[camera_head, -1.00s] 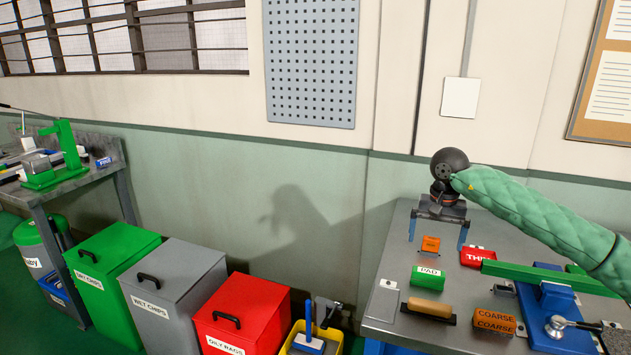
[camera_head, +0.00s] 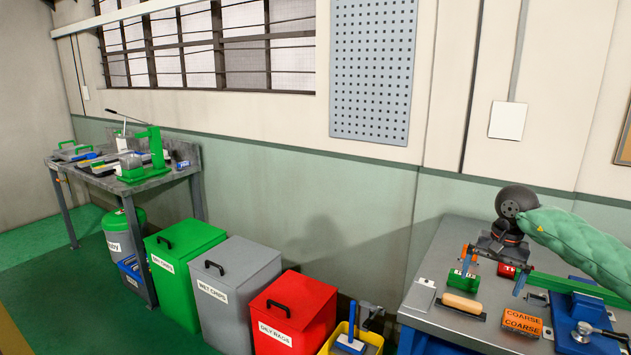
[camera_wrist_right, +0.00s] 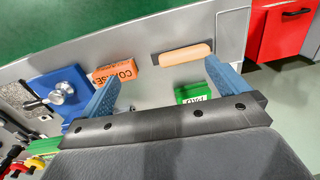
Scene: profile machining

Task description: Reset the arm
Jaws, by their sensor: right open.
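My right arm, in a green quilted sleeve (camera_head: 575,238), comes in from the right in the head view. Its right gripper (camera_head: 492,272) hangs above the back part of the grey workbench (camera_head: 428,308), with its two blue fingers spread apart. The right wrist view also shows both fingers apart with nothing between them (camera_wrist_right: 160,85). My left gripper is not in view.
A second bench (camera_head: 150,180) stands further left.

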